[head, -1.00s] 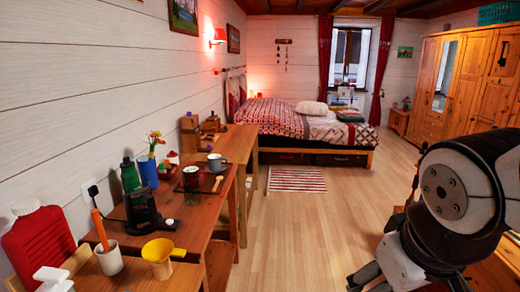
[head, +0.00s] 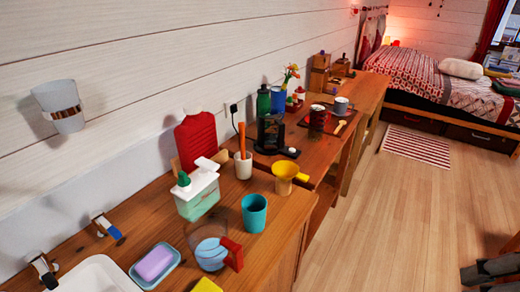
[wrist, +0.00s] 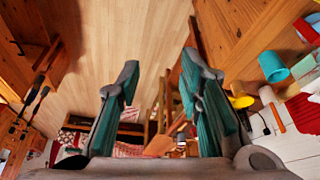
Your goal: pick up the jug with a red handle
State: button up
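The clear jug with a red handle (head: 210,254) stands on the wooden counter in the head view, near the front edge. Its red handle points right, toward the room. In the wrist view a red piece, probably this handle, shows at the upper right (wrist: 306,31). My gripper (wrist: 158,65) is open and empty in the wrist view, with its two fingers wide apart over the floor. Part of it shows at the lower right of the head view. It is well to the right of the jug and apart from it.
A teal cup (head: 254,214) stands behind the jug, and a soap dispenser (head: 197,190) behind it to the left. A purple soap on a dish (head: 154,264) and a yellow sponge (head: 206,285) lie nearby. A yellow funnel (head: 285,178) stands farther back.

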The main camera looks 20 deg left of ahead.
aim_at(206, 231)
jog(key=u, duration=1.2)
